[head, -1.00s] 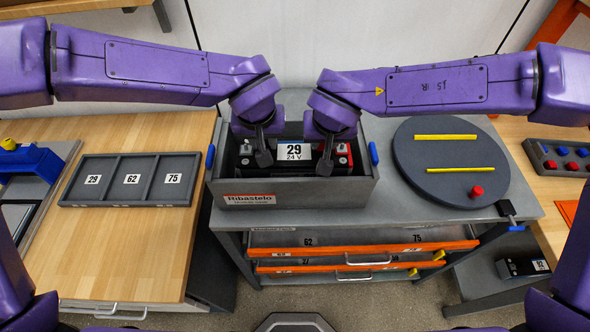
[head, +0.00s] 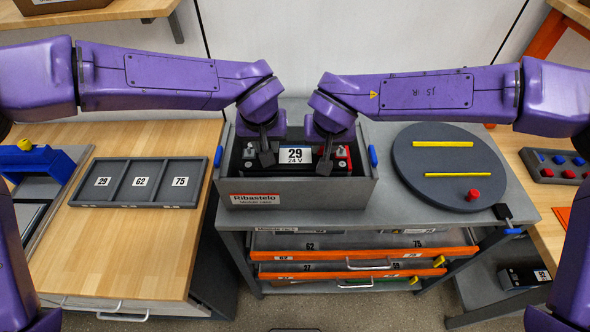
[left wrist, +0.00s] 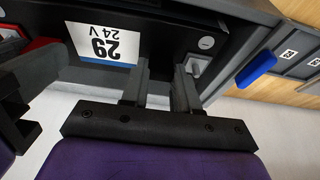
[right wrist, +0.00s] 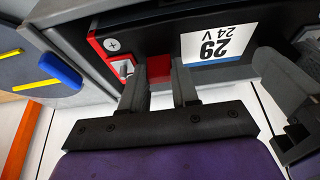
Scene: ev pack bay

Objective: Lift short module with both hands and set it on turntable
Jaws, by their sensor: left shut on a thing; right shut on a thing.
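The short module, a dark block with a white "29 24 V" label (head: 295,155), sits inside the grey Ribastelo box (head: 350,192). Its label also shows in the left wrist view (left wrist: 103,42) and in the right wrist view (right wrist: 220,43). My left gripper (head: 266,158) is shut on the module's left end. My right gripper (head: 325,163) is shut on its right end, at a red part (right wrist: 159,69) between the fingers. The round dark grey turntable (head: 440,155) lies right of the box, with two yellow strips and a red knob on top.
The box walls surround the module, with blue side handles (head: 373,156) on the outside. A three-bay tray (head: 138,205) marked 29, 62, 75 lies on the left wooden bench. Orange-edged drawers (head: 330,254) are below the box. A tray of red and blue knobs (head: 545,176) is at right.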

